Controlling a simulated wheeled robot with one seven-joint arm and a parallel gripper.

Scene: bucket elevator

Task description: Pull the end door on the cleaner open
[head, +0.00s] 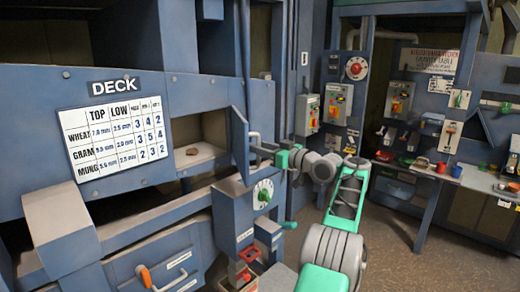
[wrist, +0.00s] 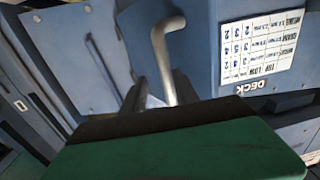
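The end door (head: 239,146) is a narrow blue panel at the right end of the cleaner, seen nearly edge-on in the head view. How far it stands open I cannot tell. A grey bent bar handle (head: 255,138) is on its right side. The handle also shows in the wrist view (wrist: 167,50), running down between my dark fingers. My gripper (head: 264,152) is at the handle, with its fingers (wrist: 160,92) apart on either side of it. Gaps show beside the bar, so the fingers look open around it. The fingertip contact is not clear.
The blue cleaner front with the DECK chart (head: 115,135) stands at left. A pale shelf (head: 200,157) with a brown lump shows in an opening beside the door. A dial box (head: 262,193) sits just below the gripper. Brown floor (head: 385,262) is clear at right, before a bench.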

